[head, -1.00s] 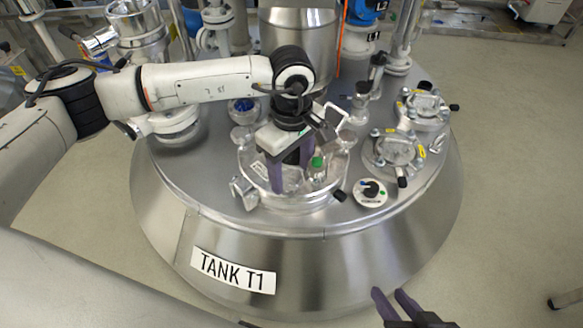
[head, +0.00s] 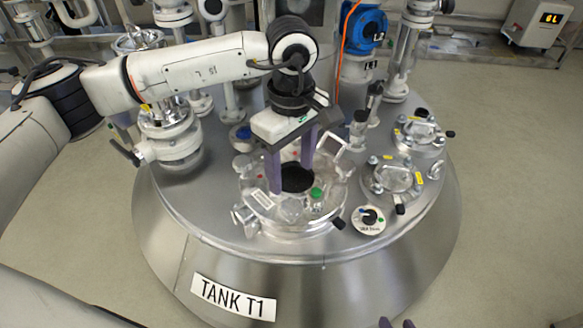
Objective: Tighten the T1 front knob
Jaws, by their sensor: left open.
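Tank T1 (head: 300,268) is a wide steel vessel with a "TANK T1" label (head: 233,298) on its front. A round glass-topped port (head: 292,228) sits at the front of its lid. A black knob (head: 338,224) sticks out at the port's front right; I cannot tell if it is the front knob. My left gripper (head: 290,180) points down over the port, open, its purple fingers on either side of a black round part (head: 297,178). Contact with that part cannot be told.
A green-capped item (head: 316,193) is close to the left fingers. A small round dial (head: 369,220) and two clamped ports (head: 392,177) (head: 420,132) lie to the right. Pipes and a blue unit (head: 364,27) stand behind. The floor at right is clear.

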